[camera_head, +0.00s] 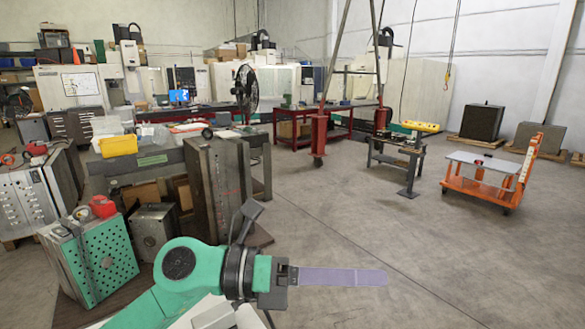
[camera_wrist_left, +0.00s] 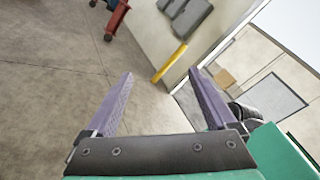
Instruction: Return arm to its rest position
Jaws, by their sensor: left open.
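My left arm comes in from the lower left of the head view, with green links and a black wrist. Its gripper (camera_head: 342,277) points to the right over bare floor, and one purple finger shows there in profile. In the left wrist view the two purple fingers of the left gripper (camera_wrist_left: 164,95) stand wide apart with nothing between them. It touches nothing that I can see. My right gripper is not in view.
Metal mould bases stand at the left: a green perforated block (camera_head: 98,262), a grey block (camera_head: 153,230) and a tall grey block (camera_head: 218,190). A workbench (camera_head: 140,160) is behind them. An orange cart (camera_head: 487,185) and a small table (camera_head: 398,150) stand further right. The floor (camera_head: 450,265) at right is clear.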

